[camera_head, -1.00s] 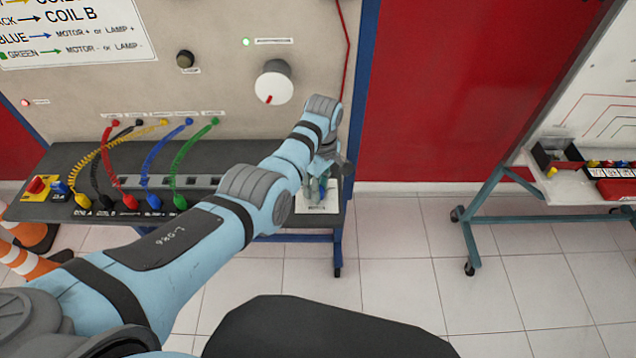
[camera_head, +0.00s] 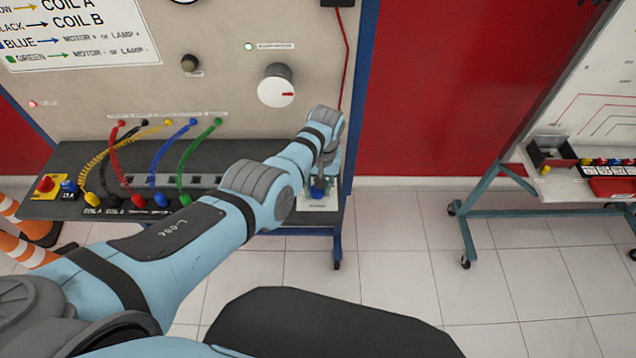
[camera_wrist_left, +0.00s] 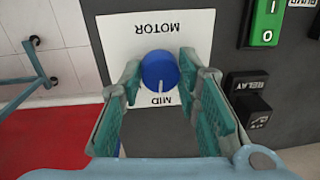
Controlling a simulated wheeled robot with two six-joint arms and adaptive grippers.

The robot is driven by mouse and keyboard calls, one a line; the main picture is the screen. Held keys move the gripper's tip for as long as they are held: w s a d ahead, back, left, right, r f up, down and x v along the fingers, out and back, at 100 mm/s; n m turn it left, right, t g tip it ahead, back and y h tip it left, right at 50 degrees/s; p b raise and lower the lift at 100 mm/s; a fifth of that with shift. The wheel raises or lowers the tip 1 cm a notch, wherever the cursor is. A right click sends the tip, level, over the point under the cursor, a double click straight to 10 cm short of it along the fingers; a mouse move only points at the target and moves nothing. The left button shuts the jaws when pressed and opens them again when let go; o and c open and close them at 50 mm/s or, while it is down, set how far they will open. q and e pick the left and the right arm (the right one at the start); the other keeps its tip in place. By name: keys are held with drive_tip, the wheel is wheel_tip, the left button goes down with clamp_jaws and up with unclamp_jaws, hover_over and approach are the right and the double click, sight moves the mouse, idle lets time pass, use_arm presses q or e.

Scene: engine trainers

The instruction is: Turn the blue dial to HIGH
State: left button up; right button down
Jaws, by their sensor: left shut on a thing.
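The blue dial (camera_wrist_left: 160,71) is on a white plate (camera_wrist_left: 112,30) lettered MOTOR and MID, which appears upside down in the left wrist view. The dial's pale pointer line faces the word MID. My left gripper (camera_wrist_left: 160,80) is shut on the dial, with one teal finger on each side of it. In the head view, the dial (camera_head: 318,188) shows small and blue below my left gripper (camera_head: 320,182), at the right end of the dark bench. No HIGH lettering is visible. My right gripper is not in view.
A large white knob (camera_head: 275,90) with a red mark is on the upright panel. Coloured cables (camera_head: 155,160) hang at the bench's left. A green switch (camera_wrist_left: 265,22) and a black RELAY switch (camera_wrist_left: 247,82) sit beside the dial. Open tiled floor (camera_head: 400,250) lies right.

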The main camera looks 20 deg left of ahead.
sight(319, 192)
use_arm(q)
drive_tip(key=m, duration=0.5)
drive_tip(key=shift+s+m, duration=0.1)
drive_tip(key=shift+m, duration=0.2)
drive_tip(key=m, duration=0.5)
drive_tip(key=shift+a+t, duration=0.1)
drive_tip(key=shift+t, duration=0.3)
drive_tip(key=shift+m, duration=0.3)
drive_tip(key=o, duration=1.2)
drive_tip(key=shift+r, duration=0.25)
drive_tip(key=r, duration=1.1)
drive_tip(key=shift+s+d+r, duration=0.2)
drive_tip(key=shift+s+d, duration=0.05)
drive_tip(key=shift+d, duration=0.15)
